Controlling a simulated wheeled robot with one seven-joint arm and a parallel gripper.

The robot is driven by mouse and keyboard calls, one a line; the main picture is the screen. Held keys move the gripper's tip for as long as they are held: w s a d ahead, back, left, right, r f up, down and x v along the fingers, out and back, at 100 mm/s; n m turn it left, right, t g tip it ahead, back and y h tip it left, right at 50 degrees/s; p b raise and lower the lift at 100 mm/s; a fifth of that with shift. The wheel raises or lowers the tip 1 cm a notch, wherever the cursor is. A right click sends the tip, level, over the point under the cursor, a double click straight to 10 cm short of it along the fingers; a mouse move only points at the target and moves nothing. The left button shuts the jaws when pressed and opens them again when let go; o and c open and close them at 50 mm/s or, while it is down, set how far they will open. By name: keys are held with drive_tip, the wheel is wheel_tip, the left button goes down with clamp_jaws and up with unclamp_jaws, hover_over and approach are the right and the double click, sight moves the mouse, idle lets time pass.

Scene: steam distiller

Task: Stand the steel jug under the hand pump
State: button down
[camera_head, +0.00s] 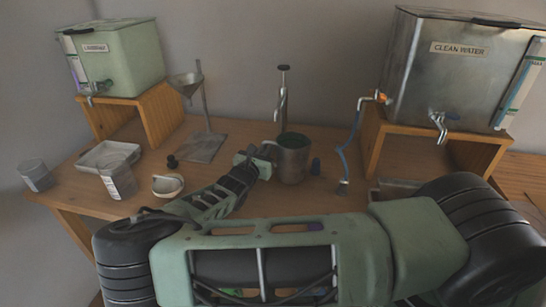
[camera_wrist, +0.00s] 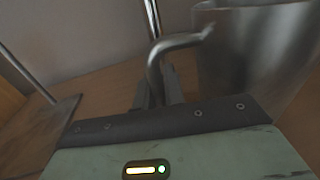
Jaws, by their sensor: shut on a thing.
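The steel jug (camera_head: 292,163) is upright at the middle of the table, its mouth open upward with a dark greenish inside. The hand pump (camera_head: 283,98) rises right behind it, and the jug hides the pump's lower part. The pump's spout is near and above the jug's rim; I cannot tell whether it is exactly over the mouth. My gripper (camera_head: 264,160) is at the jug's left side. In the wrist view my gripper (camera_wrist: 158,88) is shut on the handle of the jug (camera_wrist: 250,55). Whether the jug's base touches the table is unclear.
A clean water tank (camera_head: 450,75) on a wooden stand is at right, with a blue hose (camera_head: 345,160) beside it. A green tank (camera_head: 120,55), a funnel stand (camera_head: 205,110), a white tray (camera_head: 108,155) and cups (camera_head: 118,180) are at left. Small dark knobs flank the jug.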

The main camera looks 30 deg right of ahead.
drive_tip(key=shift+w+a+b, duration=0.25)
drive_tip(key=shift+w+a, duration=0.05)
drive_tip(key=shift+w, duration=0.4)
drive_tip(key=shift+w+a+b, duration=0.3)
drive_tip(key=shift+w, duration=0.4)
drive_tip(key=shift+w+a+b, duration=0.25)
drive_tip(key=shift+w+a, duration=0.05)
drive_tip(key=shift+w, duration=0.4)
drive_tip(key=shift+f, duration=0.2)
drive_tip(key=c, duration=1.4)
unclamp_jaws()
